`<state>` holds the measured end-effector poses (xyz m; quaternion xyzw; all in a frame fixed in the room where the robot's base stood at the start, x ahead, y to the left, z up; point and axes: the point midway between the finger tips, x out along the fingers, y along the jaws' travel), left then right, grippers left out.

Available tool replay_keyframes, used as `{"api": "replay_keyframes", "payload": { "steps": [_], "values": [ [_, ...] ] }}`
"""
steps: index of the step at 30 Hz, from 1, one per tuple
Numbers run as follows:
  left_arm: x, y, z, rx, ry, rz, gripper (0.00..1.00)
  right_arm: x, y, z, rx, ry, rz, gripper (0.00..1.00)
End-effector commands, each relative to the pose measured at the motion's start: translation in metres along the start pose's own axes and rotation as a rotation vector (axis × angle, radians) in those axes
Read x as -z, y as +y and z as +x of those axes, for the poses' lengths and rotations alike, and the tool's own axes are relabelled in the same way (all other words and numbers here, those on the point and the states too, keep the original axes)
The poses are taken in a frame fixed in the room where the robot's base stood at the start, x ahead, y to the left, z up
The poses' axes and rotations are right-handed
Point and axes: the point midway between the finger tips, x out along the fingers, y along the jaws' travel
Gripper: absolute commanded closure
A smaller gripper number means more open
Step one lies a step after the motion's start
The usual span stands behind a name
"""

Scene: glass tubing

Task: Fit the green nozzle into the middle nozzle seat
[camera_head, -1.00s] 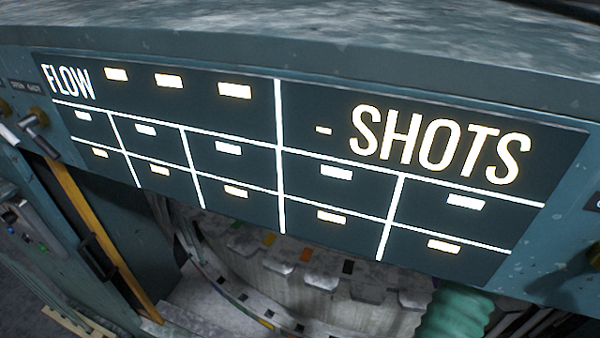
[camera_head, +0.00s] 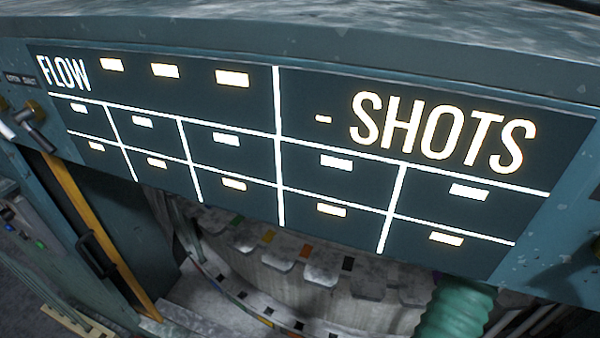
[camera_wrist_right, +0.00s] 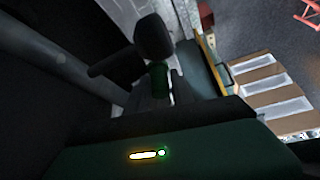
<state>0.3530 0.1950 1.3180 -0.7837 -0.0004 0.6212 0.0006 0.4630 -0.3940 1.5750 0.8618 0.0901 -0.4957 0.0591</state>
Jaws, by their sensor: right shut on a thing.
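In the right wrist view, a small dark green cylindrical piece, which looks like the green nozzle (camera_wrist_right: 159,77), sits at the dark fingers of my right gripper (camera_wrist_right: 157,66). The gripper is shut on it. The picture is dark, so the piece's ends and exact tilt are hard to make out. The middle nozzle seat cannot be made out in either view. Neither gripper shows in the head view, and my left gripper is not in view.
A wide display panel (camera_head: 250,115) reading FLOW and SHOTS fills the head view. Below it are a pale notched ring with coloured marks (camera_head: 290,270), a green ribbed hose (camera_head: 455,310) and a yellow upright bar (camera_head: 90,225). Pale slatted shapes (camera_wrist_right: 270,95) show in the right wrist view.

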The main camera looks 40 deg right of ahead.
Motion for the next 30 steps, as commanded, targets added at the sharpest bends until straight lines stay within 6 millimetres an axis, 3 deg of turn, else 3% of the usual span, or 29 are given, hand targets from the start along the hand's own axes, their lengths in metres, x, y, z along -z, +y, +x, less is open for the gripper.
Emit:
{"api": "replay_keyframes", "payload": {
  "steps": [30],
  "values": [
    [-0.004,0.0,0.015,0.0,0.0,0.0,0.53,-0.013,0.0,0.023,-0.001,0.001,0.0,1.0]
  ]
}}
